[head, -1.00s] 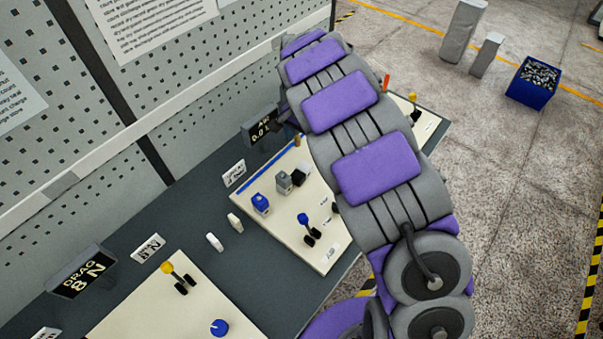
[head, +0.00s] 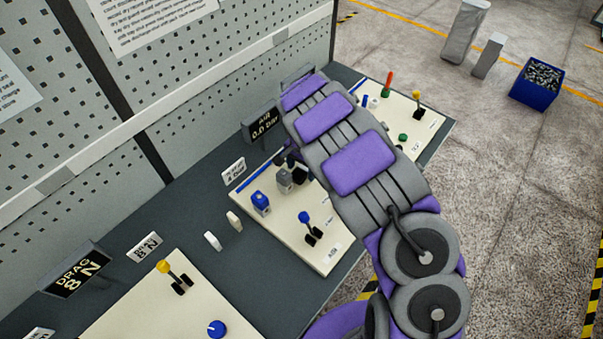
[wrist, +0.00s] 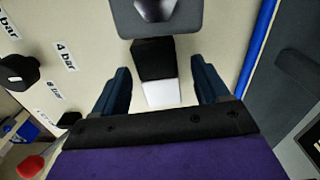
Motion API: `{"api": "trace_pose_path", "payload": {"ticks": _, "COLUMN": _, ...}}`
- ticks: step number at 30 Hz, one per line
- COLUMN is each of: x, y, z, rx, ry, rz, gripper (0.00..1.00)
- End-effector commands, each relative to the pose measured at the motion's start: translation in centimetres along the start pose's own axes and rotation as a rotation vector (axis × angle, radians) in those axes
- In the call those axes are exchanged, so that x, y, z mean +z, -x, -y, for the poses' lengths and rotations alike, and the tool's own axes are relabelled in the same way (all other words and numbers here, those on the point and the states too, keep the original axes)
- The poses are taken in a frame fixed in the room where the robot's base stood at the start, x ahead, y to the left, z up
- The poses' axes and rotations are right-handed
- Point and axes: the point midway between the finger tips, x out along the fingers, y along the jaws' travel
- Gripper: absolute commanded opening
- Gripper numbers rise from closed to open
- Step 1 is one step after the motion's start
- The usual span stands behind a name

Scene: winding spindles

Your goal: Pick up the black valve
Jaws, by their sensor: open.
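The black valve, a small black block (wrist: 153,60) with a white face below it, shows in the wrist view just ahead of and between my fingertips. My gripper (wrist: 160,82) is open, with one dark blue finger on each side of the block. The fingers look apart from it; their height over it is hard to judge. In the head view my gripper (head: 291,158) is down at the pale panel by the grey valve (head: 284,181), and the black valve is mostly hidden there.
A grey block with a rounded top (wrist: 155,12) stands close beyond the black one. A blue valve (head: 260,203) and a blue-knobbed lever (head: 305,218) are nearby on the panel (head: 290,228). A black knob (wrist: 18,72) is at left. The pegboard wall (head: 215,100) rises behind.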

Motion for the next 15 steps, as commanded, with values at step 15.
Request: {"api": "trace_pose_path", "payload": {"ticks": 15, "x": 0.05, "y": -0.71, "z": 0.01, "rx": 0.000, "ry": 0.001, "rz": -0.001, "gripper": 0.53}}
